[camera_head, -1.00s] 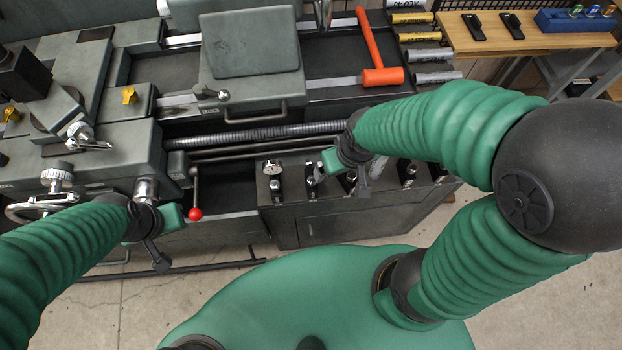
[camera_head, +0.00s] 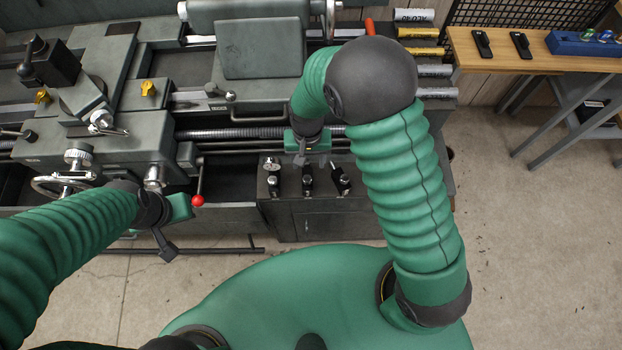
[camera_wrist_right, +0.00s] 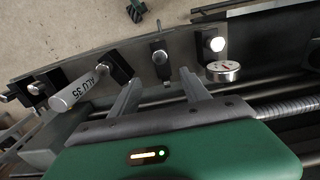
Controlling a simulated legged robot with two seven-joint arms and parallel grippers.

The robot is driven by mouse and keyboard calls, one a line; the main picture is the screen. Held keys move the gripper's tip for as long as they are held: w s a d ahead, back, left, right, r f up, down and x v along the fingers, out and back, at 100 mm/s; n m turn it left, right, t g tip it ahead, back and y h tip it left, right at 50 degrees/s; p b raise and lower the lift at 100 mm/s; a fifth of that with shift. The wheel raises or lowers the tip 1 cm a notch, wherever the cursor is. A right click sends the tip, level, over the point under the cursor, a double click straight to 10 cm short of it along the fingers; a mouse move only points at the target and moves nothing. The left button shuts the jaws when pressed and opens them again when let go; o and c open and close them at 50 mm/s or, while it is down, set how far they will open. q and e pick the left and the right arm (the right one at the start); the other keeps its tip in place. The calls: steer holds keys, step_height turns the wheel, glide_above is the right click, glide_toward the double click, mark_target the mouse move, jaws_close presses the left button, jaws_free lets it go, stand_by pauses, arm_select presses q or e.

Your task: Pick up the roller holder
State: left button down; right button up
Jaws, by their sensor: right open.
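Several dark tool holders stand in a row on the lathe's front ledge. In the right wrist view a small dark holder (camera_wrist_right: 160,58) with a light metal piece sits just beyond the gap between my fingertips; it also shows in the head view (camera_head: 307,182). I cannot tell for sure that it is the roller holder. My right gripper (camera_wrist_right: 157,76) is open and empty, its fingers pointing at this row; in the head view it hangs (camera_head: 302,155) just behind the holders. My left gripper (camera_head: 165,243) is at the left, near the red-knobbed lever; its jaws are unclear.
The lathe leadscrew (camera_head: 225,133) runs behind. A red-knobbed lever (camera_head: 198,200) stands left. The floor (camera_head: 520,220) at right is clear.

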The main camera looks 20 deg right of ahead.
mark_target(310, 177)
steer(key=f, duration=0.1)
steer(key=a+f, duration=0.1)
steer(key=f, duration=0.3)
steer(key=shift+a+f, duration=0.25)
steer(key=shift+d+f, duration=0.2)
steer(key=shift+f, duration=0.15)
steer(key=f, duration=0.2)
steer(key=d+f, duration=0.1)
steer(key=f, duration=0.1)
steer(key=shift+d+f, duration=0.2)
steer(key=shift+f, duration=0.4)
steer(key=shift+a, duration=0.45)
steer(key=shift+a+r, duration=0.1)
steer(key=shift+a, duration=0.1)
steer(key=shift+c, duration=0.6)
steer(key=shift+a, duration=0.1)
steer(key=shift+c, duration=2.4)
steer(key=shift+d, duration=0.5)
jaws_close()
arm_select(q)
steer(key=shift+a+f, duration=0.25)
steer(key=shift+a, duration=0.15)
steer(key=shift+a, duration=0.1)
arm_select(e)
steer(key=shift+a, duration=0.2)
